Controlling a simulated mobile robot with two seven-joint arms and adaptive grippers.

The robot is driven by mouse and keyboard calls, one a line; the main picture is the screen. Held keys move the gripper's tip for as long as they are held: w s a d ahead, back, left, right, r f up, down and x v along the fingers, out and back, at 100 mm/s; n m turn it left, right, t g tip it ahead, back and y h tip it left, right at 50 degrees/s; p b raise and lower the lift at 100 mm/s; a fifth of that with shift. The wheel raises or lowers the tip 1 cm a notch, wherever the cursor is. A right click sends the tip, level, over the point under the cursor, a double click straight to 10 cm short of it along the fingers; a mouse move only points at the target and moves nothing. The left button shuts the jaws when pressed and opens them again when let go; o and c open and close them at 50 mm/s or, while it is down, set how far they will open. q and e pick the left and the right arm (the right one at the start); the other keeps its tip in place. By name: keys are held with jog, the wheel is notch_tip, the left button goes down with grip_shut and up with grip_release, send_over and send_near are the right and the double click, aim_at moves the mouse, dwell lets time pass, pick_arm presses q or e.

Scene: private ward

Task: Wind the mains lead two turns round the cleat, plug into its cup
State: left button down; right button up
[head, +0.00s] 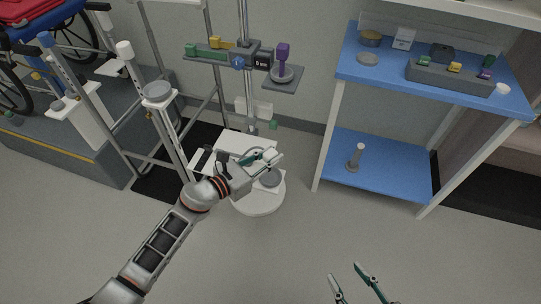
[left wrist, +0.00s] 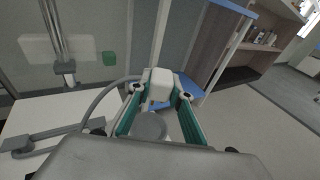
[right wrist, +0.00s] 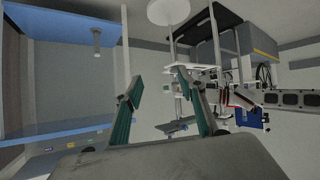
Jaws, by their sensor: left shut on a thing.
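My left gripper (head: 270,158) is shut on the white plug, above the round white base. In the left wrist view the plug (left wrist: 161,84) sits between the fingertips. The grey mains lead (left wrist: 103,100) curves from the plug down to the left, toward a grey cleat-like bar (left wrist: 45,137) on a white panel. I cannot tell how many turns lie round it. A grey round piece, probably the cup (left wrist: 150,126), lies below the plug and apart from it; it also shows in the head view (head: 271,178). My right gripper (head: 349,283) is open and empty over the floor.
A blue-shelved rack (head: 378,70) stands at right with a grey tray block and small items. A pole with a clamp and purple knob (head: 283,52) rises behind the white base (head: 260,202). A walking frame (head: 172,130) stands at left. The front floor is clear.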

jog(key=shift+d, duration=0.1)
jog(key=shift+f, duration=0.1)
dwell(0.3)
pick_arm(q)
jog(key=shift+s+f, duration=0.1)
jog(key=shift+f, duration=0.2)
notch_tip(320, 180, down, 4)
jog(key=b, duration=0.3)
jog(key=shift+s, duration=0.1)
jog(key=shift+f, duration=0.25)
jog(key=shift+f+b, duration=0.3)
jog(key=shift+b, duration=0.2)
jog(key=shift+w+r, duration=0.1)
jog(key=shift+w, duration=0.1)
pick_arm(e)
jog(key=shift+m+t+y, duration=0.5)
jog(key=shift+m, duration=0.1)
jog(key=a+r, duration=0.1)
jog(key=w+a+r, duration=0.1)
jog(key=a, duration=0.1)
jog(key=shift+w+a+r, duration=0.25)
jog(key=shift+w+r, duration=0.1)
jog(key=shift+r, duration=0.05)
jog(key=shift+s+f, duration=0.2)
jog(key=shift+f, duration=0.15)
